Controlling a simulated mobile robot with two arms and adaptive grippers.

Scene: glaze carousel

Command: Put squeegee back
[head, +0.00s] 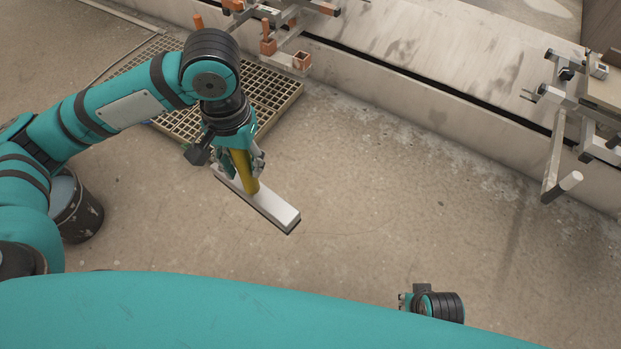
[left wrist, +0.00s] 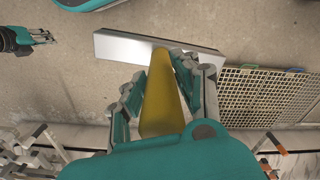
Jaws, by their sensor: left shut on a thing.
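The squeegee has a yellow handle (head: 243,172) and a long pale head (head: 268,208). My left gripper (head: 241,160) is shut on the handle and holds the squeegee with its head lowest, above the concrete floor. In the left wrist view the yellow handle (left wrist: 162,100) runs between the fingers, with the pale head (left wrist: 125,46) beyond. My right gripper (head: 405,300) shows only in part at the bottom of the head view. It also shows small in the left wrist view (left wrist: 45,38), where its jaws are unclear.
A floor grate (head: 285,103) lies behind the squeegee. A dark bucket (head: 78,212) stands at left, partly behind my arm. A low wall (head: 420,110) crosses the back. A metal carousel arm (head: 553,155) juts out at right. The middle floor is clear.

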